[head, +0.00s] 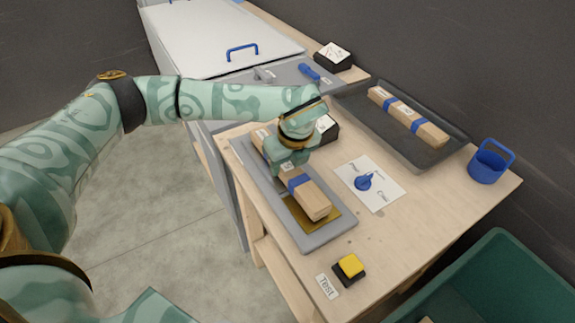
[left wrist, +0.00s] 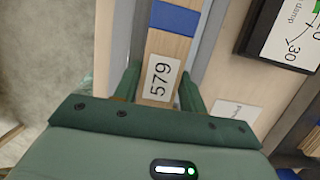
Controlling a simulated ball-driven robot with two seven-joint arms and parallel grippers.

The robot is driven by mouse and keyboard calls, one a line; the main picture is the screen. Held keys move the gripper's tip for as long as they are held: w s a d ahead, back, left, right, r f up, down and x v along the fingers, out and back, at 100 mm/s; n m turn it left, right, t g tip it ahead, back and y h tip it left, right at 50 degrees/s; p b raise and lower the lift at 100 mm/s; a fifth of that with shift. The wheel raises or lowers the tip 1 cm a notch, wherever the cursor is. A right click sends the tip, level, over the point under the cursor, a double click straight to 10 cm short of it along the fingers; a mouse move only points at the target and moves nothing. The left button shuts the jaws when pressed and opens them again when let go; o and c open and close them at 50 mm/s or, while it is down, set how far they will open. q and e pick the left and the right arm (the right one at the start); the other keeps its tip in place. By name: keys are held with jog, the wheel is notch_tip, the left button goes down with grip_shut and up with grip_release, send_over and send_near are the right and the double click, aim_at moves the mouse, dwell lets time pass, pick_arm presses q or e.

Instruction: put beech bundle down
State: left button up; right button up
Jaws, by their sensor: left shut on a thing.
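The beech bundle (head: 312,199) is a pale wooden bar with blue bands, lying along a grey tray (head: 322,234) with a brass-coloured plate (head: 327,217) under its near end. My left gripper (head: 288,162) is shut on the bundle around its middle. My right gripper is not in view.
A dark tray (head: 357,112) at the back holds another blue-banded bundle (head: 407,116). A white card with a blue knob (head: 364,181), a yellow button (head: 349,267), a blue caddy (head: 489,163) and a black gauge box (head: 326,130) stand around. A green crate (head: 492,260) is at the lower right.

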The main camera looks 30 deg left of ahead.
pick_arm(q)
jog(key=shift+w+f, duration=0.1)
jog(key=shift+f, duration=0.15)
jog(key=shift+c, duration=0.5)
jog(key=shift+r, duration=0.1)
jog(key=o, duration=1.3)
jog(key=shift+c, duration=0.2)
jog(key=p+v, duration=0.3)
jog(key=v, duration=0.9)
